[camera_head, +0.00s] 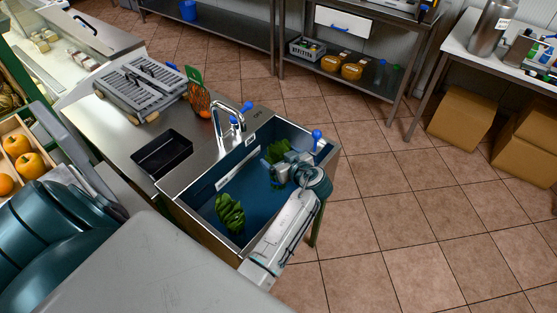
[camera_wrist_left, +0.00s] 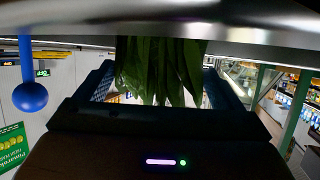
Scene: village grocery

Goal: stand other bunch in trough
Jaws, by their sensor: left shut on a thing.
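A leafy green bunch (camera_head: 230,213) is in the near-left part of the blue-floored trough (camera_head: 258,190) set in the steel counter. Another green bunch (camera_head: 275,151) is held by my left gripper (camera_head: 282,165) over the far-right part of the trough. In the left wrist view its long green leaves (camera_wrist_left: 158,68) hang between the blue fingers of my left gripper (camera_wrist_left: 158,85), which is shut on it. Its far end is hidden by my gripper. I cannot tell whether it touches the trough floor. My right gripper is not in view.
A tap (camera_head: 232,122) stands at the trough's back-left edge. A blue ball-shaped knob (camera_head: 316,134) is by its far-right corner and also shows in the left wrist view (camera_wrist_left: 30,96). The tiled floor right is open.

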